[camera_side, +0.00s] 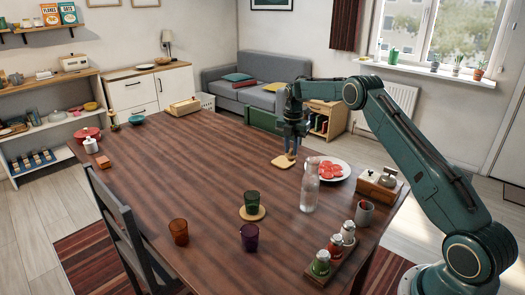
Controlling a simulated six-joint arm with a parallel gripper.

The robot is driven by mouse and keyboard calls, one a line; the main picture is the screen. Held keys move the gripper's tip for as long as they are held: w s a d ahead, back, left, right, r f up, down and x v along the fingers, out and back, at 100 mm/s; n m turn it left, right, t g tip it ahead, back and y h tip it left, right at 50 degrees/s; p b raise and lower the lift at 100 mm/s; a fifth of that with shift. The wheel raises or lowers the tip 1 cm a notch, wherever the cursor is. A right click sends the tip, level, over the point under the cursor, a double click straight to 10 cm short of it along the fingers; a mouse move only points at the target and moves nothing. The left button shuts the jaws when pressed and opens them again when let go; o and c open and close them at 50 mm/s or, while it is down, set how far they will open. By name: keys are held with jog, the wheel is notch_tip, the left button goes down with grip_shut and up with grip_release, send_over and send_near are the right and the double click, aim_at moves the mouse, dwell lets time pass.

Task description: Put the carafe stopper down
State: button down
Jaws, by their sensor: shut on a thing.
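The glass carafe (309,190) stands upright on the wooden table, clear and with its neck open as far as I can tell. My gripper (292,154) points down behind and left of the carafe, low over a small tan square board (282,162). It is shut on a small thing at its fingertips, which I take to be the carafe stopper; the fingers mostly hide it. I cannot tell whether it touches the board.
A plate of red slices (332,170) sits right of the carafe. A green cup (252,200) on a round coaster, an amber cup (179,231) and a purple cup (249,238) stand in front. A bottle rack (330,258) is at front right. The table's left middle is clear.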

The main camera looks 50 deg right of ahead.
jog(key=shift+f, duration=6.45)
jog(key=shift+f, duration=0.1)
jog(key=c, duration=1.3)
grip_release()
notch_tip(320, 180, up, 12)
jog(key=shift+r, duration=0.1)
jog(key=shift+r, duration=0.15)
